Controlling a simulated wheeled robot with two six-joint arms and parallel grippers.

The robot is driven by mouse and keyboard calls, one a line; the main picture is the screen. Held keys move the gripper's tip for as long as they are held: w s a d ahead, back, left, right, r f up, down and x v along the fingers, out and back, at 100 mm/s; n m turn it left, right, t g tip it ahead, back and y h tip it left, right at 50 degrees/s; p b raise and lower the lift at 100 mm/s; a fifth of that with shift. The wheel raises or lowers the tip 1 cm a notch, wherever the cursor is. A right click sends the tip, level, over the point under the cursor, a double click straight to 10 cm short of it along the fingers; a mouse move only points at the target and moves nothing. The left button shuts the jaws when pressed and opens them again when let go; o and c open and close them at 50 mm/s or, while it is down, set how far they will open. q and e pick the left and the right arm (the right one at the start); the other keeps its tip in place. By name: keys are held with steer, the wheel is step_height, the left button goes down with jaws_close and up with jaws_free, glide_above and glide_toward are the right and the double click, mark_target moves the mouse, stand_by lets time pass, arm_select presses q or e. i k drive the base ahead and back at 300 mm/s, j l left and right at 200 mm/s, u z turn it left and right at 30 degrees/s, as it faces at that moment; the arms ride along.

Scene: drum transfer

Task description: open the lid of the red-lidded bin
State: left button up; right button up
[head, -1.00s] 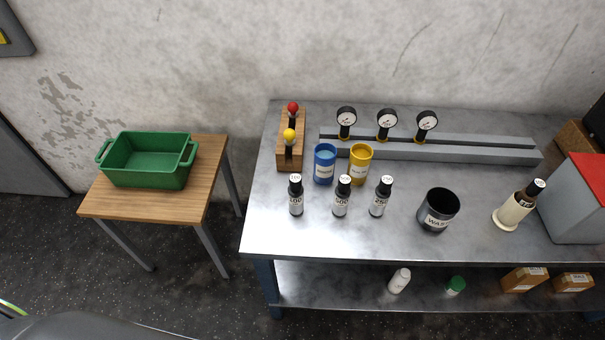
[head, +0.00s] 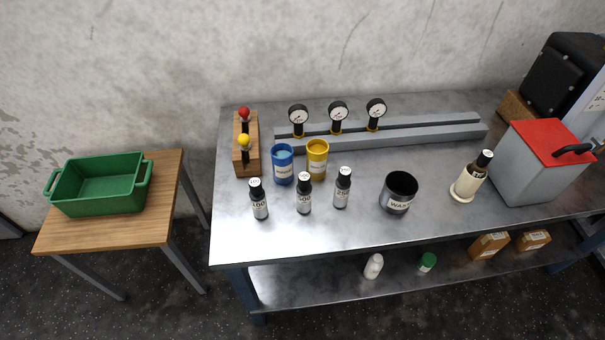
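The red-lidded bin (head: 535,175) is a grey box at the right end of the metal table. Its red lid (head: 548,138) lies flat and closed on top, with a black handle (head: 574,151) at the lid's right side. Neither of my grippers shows in the head view.
On the metal table (head: 330,228) stand several dark bottles, a blue cup (head: 283,166), a yellow cup (head: 317,160), a black waste cup (head: 398,193) and a bottle in a cream holder (head: 466,186), left of the bin. A black machine (head: 562,75) stands behind the bin.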

mark_target(553, 145)
steer(key=z, duration=1.5)
steer(key=l+z, duration=0.25)
